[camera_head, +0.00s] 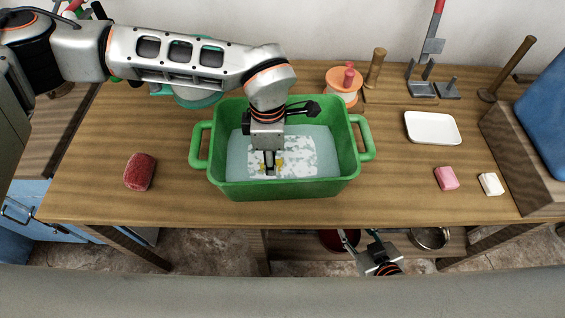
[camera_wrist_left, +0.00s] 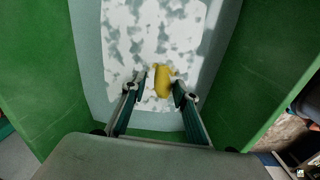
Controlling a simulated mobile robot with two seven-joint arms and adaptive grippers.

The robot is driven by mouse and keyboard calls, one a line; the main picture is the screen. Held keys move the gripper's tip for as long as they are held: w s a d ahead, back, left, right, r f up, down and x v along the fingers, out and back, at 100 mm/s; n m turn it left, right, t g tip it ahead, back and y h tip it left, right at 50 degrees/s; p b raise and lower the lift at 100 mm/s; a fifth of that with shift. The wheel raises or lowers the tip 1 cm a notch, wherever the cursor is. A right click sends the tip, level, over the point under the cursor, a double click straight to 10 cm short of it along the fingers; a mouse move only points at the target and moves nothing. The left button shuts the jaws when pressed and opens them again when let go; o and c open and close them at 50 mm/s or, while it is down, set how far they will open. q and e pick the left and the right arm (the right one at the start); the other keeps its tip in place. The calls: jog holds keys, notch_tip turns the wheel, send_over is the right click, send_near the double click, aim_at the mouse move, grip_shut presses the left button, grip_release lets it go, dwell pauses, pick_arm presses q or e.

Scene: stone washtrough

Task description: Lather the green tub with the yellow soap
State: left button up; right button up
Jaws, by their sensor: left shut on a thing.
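The green tub (camera_head: 285,191) stands on the wooden table, with a handle at each side. Its walls also show in the wrist view (camera_wrist_left: 35,85). Patchy white lather (camera_head: 310,158) covers part of its pale bottom; it fills the upper middle of the wrist view (camera_wrist_left: 150,30). My left gripper (camera_head: 270,169) points down inside the tub and is shut on the yellow soap (camera_wrist_left: 162,82), low over the lather. In the head view the fingers partly hide the soap. My right gripper (camera_head: 362,240) is open and empty, below the table's front edge.
A red sponge (camera_head: 140,172) lies left of the tub. A white dish (camera_head: 432,128), pink soap (camera_head: 446,178) and white soap (camera_head: 491,184) lie to the right. An orange-and-red item (camera_head: 343,88) and wooden peg (camera_head: 376,68) stand behind. A wooden box (camera_head: 520,150) bounds the right side.

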aim_at(295, 169)
pick_arm(q)
jog(key=d+b, duration=0.1)
jog(key=d, duration=0.3)
jog(key=shift+w+d+f, duration=0.1)
jog(key=shift+w+d, duration=0.05)
jog(key=shift+d, duration=0.05)
jog(key=shift+d+b, duration=0.35)
jog(key=shift+d, duration=0.4)
jog(key=shift+a, duration=0.1)
jog(key=shift+a, duration=0.2)
jog(key=a+p, duration=0.1)
jog(key=a, duration=0.3)
jog(key=shift+a+r, duration=0.2)
jog(key=shift+a, duration=0.55)
jog(key=shift+f, duration=0.1)
jog(key=shift+d, duration=0.1)
